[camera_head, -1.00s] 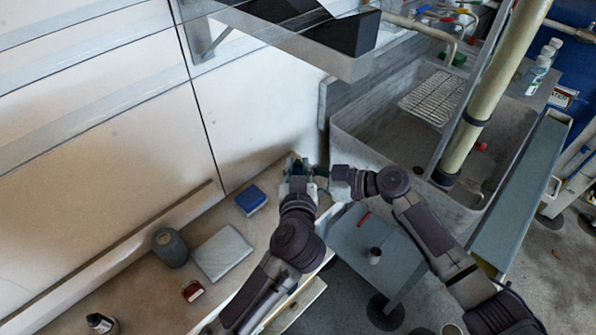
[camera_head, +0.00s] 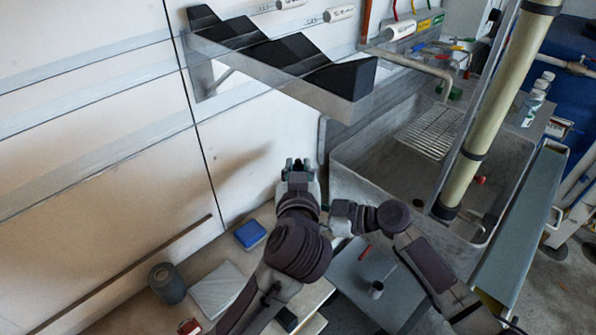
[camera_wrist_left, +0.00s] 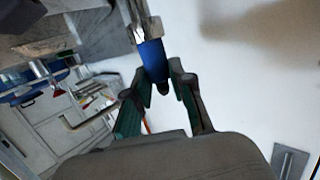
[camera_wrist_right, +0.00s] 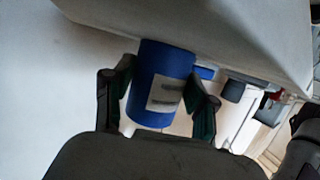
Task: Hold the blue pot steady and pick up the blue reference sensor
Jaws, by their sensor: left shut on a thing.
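My left gripper (camera_head: 297,167) is raised in front of the white wall. In the left wrist view it (camera_wrist_left: 155,88) is shut on the blue reference sensor (camera_wrist_left: 152,58), a tapered blue body with a metal part above and a dark tip below. In the right wrist view, my right gripper (camera_wrist_right: 160,80) has its fingers on both sides of the blue pot (camera_wrist_right: 160,85), a cylinder with a pale label, and seems closed on it. In the head view the left arm hides most of the right gripper and the pot.
A blue box (camera_head: 250,234), a grey cylinder (camera_head: 167,283) and a pale flat pad (camera_head: 218,290) are on the counter. A sink (camera_head: 345,150) and a slanted pipe (camera_head: 495,105) are at the right.

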